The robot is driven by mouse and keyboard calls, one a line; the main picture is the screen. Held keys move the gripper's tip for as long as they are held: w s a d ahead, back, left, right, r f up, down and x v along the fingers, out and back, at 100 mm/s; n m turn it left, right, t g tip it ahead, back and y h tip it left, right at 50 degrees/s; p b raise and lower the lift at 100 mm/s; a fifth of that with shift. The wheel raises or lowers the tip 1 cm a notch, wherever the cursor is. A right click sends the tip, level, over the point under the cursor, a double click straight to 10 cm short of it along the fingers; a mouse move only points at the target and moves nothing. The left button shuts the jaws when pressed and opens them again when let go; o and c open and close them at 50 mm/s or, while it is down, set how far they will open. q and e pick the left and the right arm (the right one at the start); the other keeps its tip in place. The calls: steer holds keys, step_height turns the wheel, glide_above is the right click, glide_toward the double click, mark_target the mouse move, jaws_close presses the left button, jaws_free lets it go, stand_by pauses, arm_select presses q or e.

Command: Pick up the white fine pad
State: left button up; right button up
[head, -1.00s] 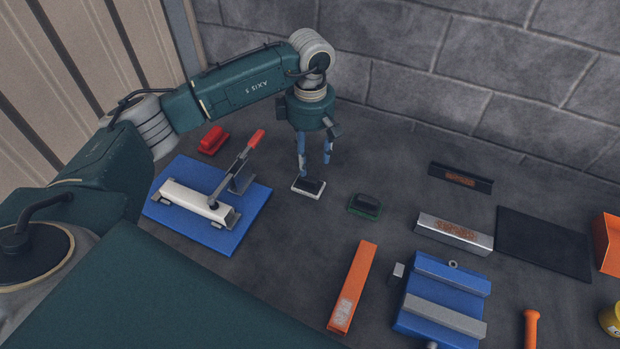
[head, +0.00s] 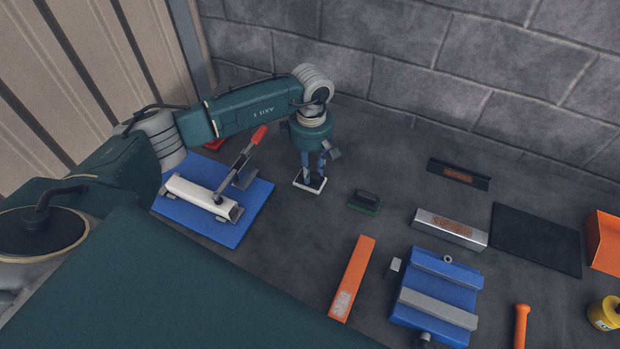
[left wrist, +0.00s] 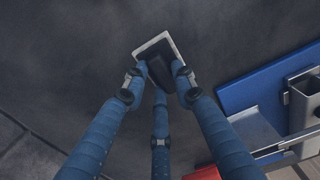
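The white fine pad (head: 297,184) lies flat on the dark bench, a white rectangular base with a black handle. In the left wrist view its white base (left wrist: 143,50) and black handle (left wrist: 159,68) show between my fingers. My left gripper (head: 314,178) points down over the pad, its blue fingers drawn in against the handle. In the left wrist view the left gripper (left wrist: 159,71) has fingertips on both sides of the handle and a third finger behind it. The handle is largely hidden in the head view. My right gripper is not in view.
A green pad (head: 364,203) lies to the right. A blue board (head: 240,225) with a toggle clamp (head: 200,195) is to the left, a red block (head: 214,145) behind it. An orange bar (head: 352,278) and blue vise (head: 445,268) lie in front. A stone wall stands behind.

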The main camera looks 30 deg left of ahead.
mark_target(311, 171)
arm_select(q)
jaws_close()
steer(key=shift+r, duration=0.15)
steer(key=shift+r, duration=0.25)
step_height(311, 171, up, 19)
steer(key=b, duration=0.5)
steer(key=shift+r+b, duration=0.15)
steer(key=shift+b, duration=0.2)
